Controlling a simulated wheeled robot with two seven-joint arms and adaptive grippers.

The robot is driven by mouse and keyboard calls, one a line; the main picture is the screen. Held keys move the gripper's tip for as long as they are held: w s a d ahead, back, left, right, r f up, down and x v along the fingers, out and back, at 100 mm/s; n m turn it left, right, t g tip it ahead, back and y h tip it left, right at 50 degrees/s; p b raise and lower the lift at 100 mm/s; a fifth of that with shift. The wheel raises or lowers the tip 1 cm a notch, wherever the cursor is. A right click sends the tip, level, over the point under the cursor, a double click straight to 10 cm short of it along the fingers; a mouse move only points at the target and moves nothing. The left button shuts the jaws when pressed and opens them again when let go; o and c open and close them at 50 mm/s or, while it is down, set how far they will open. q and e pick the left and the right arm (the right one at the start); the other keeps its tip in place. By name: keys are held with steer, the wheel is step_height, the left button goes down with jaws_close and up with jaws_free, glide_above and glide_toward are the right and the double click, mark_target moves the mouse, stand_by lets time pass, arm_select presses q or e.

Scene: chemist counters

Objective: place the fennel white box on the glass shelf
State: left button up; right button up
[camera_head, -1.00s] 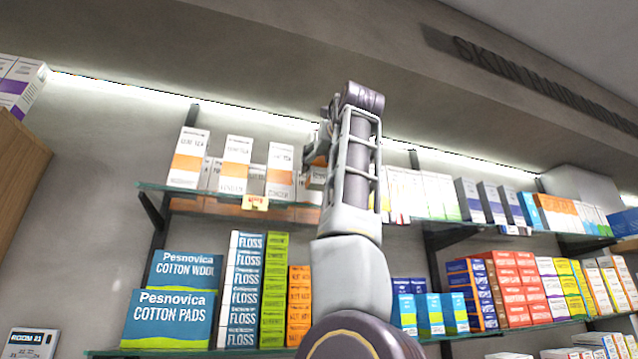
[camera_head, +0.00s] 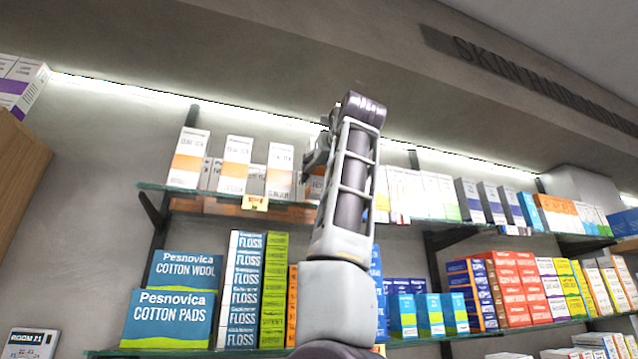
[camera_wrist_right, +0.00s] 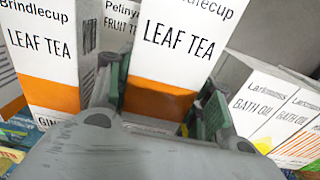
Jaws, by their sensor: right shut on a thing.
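My right gripper (camera_head: 314,158) is at the upper glass shelf (camera_head: 160,187) in the head view, right of a row of white and orange boxes. In the right wrist view its two fingers (camera_wrist_right: 160,108) are shut on the sides of a white box (camera_wrist_right: 178,45) with an orange band, marked LEAF TEA. The flavour word on this held box is hidden by the gripper, so I cannot read fennel on it. The box is upright, close to the shelf; I cannot tell if its base touches. My left gripper is not in view.
A like LEAF TEA box (camera_wrist_right: 45,55) stands left of the held one, and a FRUIT TEA box (camera_wrist_right: 118,22) behind. Bath oil boxes (camera_wrist_right: 265,105) stand to the right. Cotton wool (camera_head: 186,270) and floss boxes (camera_head: 244,285) fill the shelf below.

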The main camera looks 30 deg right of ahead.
mark_target(321, 180)
steer(key=shift+f, duration=1.45)
steer(key=shift+f, duration=0.15)
steer(key=o, duration=1.1)
steer(key=shift+r, duration=0.2)
steer(key=shift+s+a+f, duration=0.1)
steer(key=shift+s+a, duration=0.05)
steer(key=shift+s, duration=0.55)
steer(key=shift+b+v, duration=1.9)
steer(key=shift+v, duration=3.45)
